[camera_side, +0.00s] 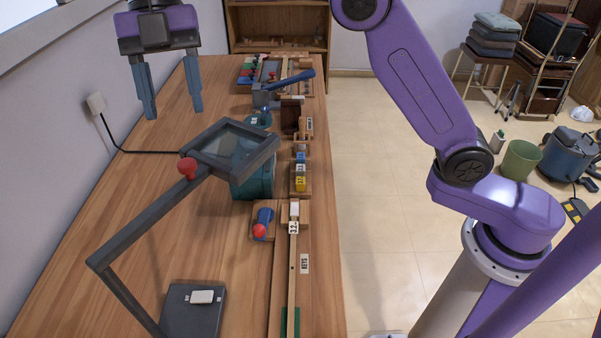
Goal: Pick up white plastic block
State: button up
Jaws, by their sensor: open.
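My gripper (172,112) is at the upper left, above the far left part of the wooden table, with its two grey-blue fingers apart and nothing between them. A small white block (203,297) lies flat on the dark base plate (190,320) of a lamp-like stand at the front of the table. Another small white piece (294,208) sits at the far end of a long wooden strip marked "KEYS". I cannot tell which of the two is the white plastic block. My gripper is well apart from both.
The stand's dark arm (140,220) and square magnifier-like head (232,146) rise over the table. A teal container (254,178) is under the head. A blue-and-red knob (262,225), yellow block (300,182) and blue-handled tool (285,88) line the right side. The left table (80,270) is clear.

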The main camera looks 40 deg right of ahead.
jog(key=shift+o, duration=0.2)
dwell(0.4)
jog(key=s+d+f+m+t+h, duration=0.1)
jog(key=s+d+f+m, duration=0.45)
jog(key=d, duration=0.25)
jog(key=s+d+f+m+t, duration=0.2)
jog(key=s+d+f+m, duration=0.2)
jog(key=s+d, duration=0.4)
jog(key=s+d+f+m+t+h, duration=0.1)
jog(key=s+d+f+m, duration=0.45)
jog(key=d, duration=0.35)
jog(key=n+t+h, duration=0.1)
jog(key=n, duration=1.1)
send_over(300, 168)
jog(key=s, duration=0.1)
jog(key=f, duration=1.6)
jog(key=shift+a+f, duration=0.25)
jog(key=shift+f, duration=0.05)
jog(key=shift+w+d+f, duration=0.1)
jog(key=shift+w+f, duration=0.05)
jog(key=shift+f, duration=0.95)
jog(key=shift+w+d+f, duration=0.15)
jog(key=shift+w+f, duration=0.05)
jog(key=shift+f, duration=0.85)
jog(key=shift+w+d+f, duration=0.1)
jog(key=shift+w+f, duration=0.05)
jog(key=shift+f, duration=0.95)
